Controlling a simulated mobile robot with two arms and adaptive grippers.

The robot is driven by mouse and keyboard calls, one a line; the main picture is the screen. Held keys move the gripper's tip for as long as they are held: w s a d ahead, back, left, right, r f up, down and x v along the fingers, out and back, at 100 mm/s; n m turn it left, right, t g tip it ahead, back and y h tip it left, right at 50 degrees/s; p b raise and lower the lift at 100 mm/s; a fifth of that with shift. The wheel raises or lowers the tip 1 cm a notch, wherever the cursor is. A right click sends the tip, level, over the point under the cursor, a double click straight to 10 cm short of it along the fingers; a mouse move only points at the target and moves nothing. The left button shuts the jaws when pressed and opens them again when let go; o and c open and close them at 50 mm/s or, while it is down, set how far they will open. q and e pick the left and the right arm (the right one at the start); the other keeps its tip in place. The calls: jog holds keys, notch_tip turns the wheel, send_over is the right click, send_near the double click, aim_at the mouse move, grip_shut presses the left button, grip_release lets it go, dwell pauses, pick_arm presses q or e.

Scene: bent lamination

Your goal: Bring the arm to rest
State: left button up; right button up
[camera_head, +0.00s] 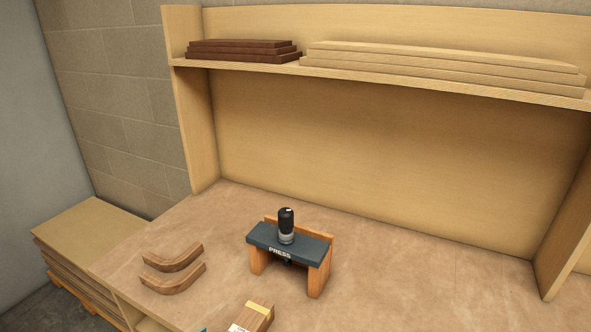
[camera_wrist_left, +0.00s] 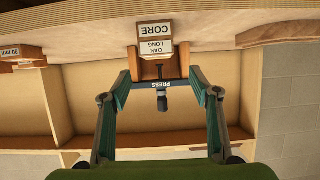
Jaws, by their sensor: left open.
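My left gripper (camera_wrist_left: 159,85) shows in the left wrist view with its two green-and-dark fingers spread wide, open and with nothing between the pads. Beyond the fingers are the press (camera_wrist_left: 161,84) and blocks labelled "OAK LONG" (camera_wrist_left: 156,48) and "CORE" (camera_wrist_left: 155,29), appearing upside down. In the head view the press (camera_head: 288,244) stands upright on the bench, with a black-topped knob on a dark bar over wooden sides. My right gripper is in neither view.
Two curved wooden pieces (camera_head: 172,270) lie on the bench (camera_head: 420,280) left of the press. A labelled wood block (camera_head: 255,316) is at the bottom edge. Dark strips (camera_head: 243,51) and pale boards (camera_head: 440,66) lie on the shelf above. The bench right of the press is clear.

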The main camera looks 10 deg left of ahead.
pick_arm(q)
jog(key=s+a+f+n+g+y, duration=0.2)
jog(key=s+f+g+y, duration=0.2)
jog(key=s+f+g, duration=0.75)
jog(key=s+f+t, duration=0.1)
jog(key=s+f, duration=0.2)
jog(key=f, duration=1.4)
jog(key=s+f, duration=0.3)
jog(key=f, duration=1.3)
jog(key=s+a+f, duration=0.2)
jog(key=s+f, duration=1)
jog(key=s, duration=0.3)
jog(key=shift+a+f+m+g, duration=0.2)
jog(key=shift+f+m+g, duration=0.15)
jog(key=shift+g, duration=0.1)
